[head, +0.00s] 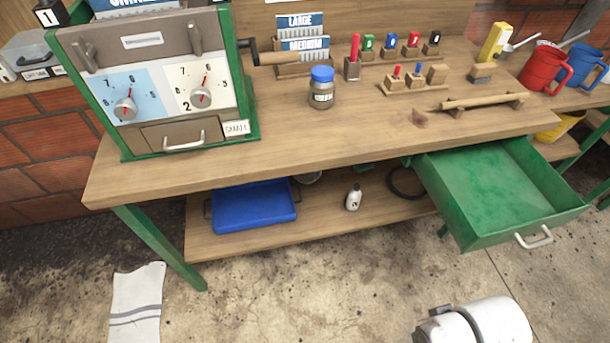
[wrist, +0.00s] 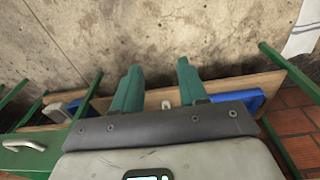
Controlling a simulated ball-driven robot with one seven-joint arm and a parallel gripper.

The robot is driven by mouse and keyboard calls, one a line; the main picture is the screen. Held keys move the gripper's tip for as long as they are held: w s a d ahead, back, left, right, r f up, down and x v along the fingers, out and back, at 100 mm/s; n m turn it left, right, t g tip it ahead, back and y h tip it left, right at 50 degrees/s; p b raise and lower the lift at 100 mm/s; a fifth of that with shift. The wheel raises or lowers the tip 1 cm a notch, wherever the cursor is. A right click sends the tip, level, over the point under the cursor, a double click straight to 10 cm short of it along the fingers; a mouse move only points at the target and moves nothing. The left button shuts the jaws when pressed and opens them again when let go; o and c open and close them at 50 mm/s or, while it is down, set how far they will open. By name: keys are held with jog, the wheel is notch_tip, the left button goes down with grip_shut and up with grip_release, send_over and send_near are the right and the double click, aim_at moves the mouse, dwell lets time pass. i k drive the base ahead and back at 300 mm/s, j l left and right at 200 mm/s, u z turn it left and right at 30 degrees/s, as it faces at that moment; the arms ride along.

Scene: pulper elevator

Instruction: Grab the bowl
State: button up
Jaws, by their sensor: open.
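No other clear bowl is in view. My gripper (wrist: 159,68) shows in the wrist view with two green fingers spread apart and nothing between them. It points toward the shelf and the concrete floor. The gripper does not show in the head view.
The blue tray (head: 253,207) and a small white bottle (head: 353,197) stand on the lower shelf (head: 320,223). A green drawer (head: 500,190) hangs open at the right. A dark ring (head: 405,182) lies near it. A cloth (head: 137,303) lies on the floor at left.

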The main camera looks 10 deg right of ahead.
aim_at(308, 178)
jog(key=i+l, duration=0.1)
jog(key=i, duration=1.3)
